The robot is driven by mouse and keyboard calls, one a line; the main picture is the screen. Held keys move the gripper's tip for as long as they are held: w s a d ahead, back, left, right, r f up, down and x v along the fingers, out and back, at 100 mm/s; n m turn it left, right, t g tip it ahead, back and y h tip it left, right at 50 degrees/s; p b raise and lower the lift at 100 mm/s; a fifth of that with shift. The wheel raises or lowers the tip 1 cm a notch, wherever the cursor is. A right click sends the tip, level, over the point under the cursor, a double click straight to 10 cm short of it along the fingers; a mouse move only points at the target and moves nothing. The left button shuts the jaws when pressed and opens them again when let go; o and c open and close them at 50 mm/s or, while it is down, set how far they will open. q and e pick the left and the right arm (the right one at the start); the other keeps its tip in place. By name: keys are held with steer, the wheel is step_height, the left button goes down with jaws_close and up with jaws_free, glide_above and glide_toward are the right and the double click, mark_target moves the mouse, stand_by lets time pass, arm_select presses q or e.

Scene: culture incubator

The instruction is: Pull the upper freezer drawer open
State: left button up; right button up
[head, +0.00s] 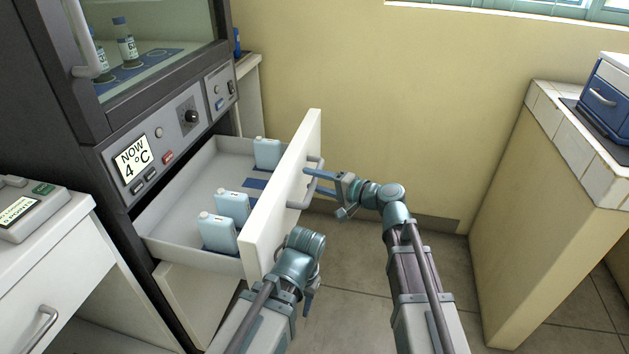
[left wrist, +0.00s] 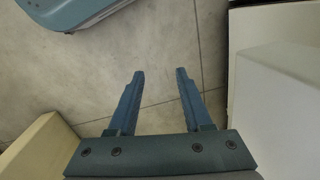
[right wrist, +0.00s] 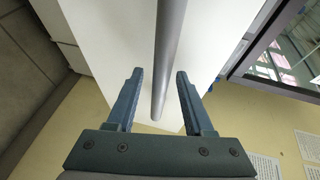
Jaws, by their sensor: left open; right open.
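The upper freezer drawer (head: 284,205) stands pulled well out of the cabinet, its white front panel facing right. Its bar handle (head: 311,193) sits on the panel's outer side. My right gripper (head: 318,180) is at the handle with its fingers open. In the right wrist view the grey handle bar (right wrist: 168,60) runs between the open fingers (right wrist: 158,100); I see no closed grip on it. My left gripper (head: 309,302) hangs down in front of the drawer panel, and its open, empty fingers (left wrist: 158,85) point over the floor tiles.
Several pale-blue bottles (head: 217,232) stand inside the drawer. The cabinet's panel display (head: 133,158) reads "NOW 4 °C". A white bench (head: 40,260) is at left, a tiled counter (head: 575,150) at right. Floor between drawer and counter is clear.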

steer(key=p+v, duration=0.2)
steer(key=v, duration=1.1)
steer(key=shift+s+d, duration=0.25)
steer(key=shift+d, duration=0.15)
steer(key=s+a+f+n+g+h, duration=0.4)
steer(key=s+a+f+n+g, duration=0.15)
steer(key=s+a+f, duration=0.45)
steer(key=s+d+f+n+g+h, duration=0.4)
steer(key=s+d+f+h, duration=0.35)
steer(key=h, duration=0.25)
step_height(320, 180, up, 33)
steer(key=p, duration=3.4)
steer(key=shift+s, duration=0.4)
